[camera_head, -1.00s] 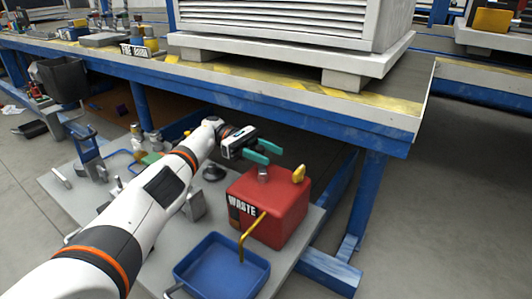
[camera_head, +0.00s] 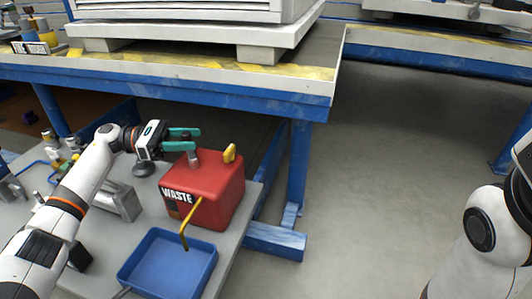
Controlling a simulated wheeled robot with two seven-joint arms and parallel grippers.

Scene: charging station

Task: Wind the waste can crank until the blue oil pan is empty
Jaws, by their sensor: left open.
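The red waste can (camera_head: 222,193) stands on a grey low shelf, with WASTE lettering on its front. On its top are a yellow knob (camera_head: 229,153) and a grey metal post (camera_head: 194,159), which look like the crank. A yellow tube (camera_head: 186,229) runs from the can down into the blue oil pan (camera_head: 168,266) in front. The liquid level in the pan cannot be told. My left gripper (camera_head: 198,139) is open, its green fingers pointing right above the can's left rear, near the post. Contact cannot be told. Only part of my right arm shows; its gripper is out of view.
A blue workbench (camera_head: 180,82) with a yellow-worn top overhangs behind the can and carries a large white unit (camera_head: 200,12). Its blue leg (camera_head: 300,170) stands right of the can. Small tools clutter the shelf (camera_head: 125,222) at left. The floor (camera_head: 400,170) at right is clear.

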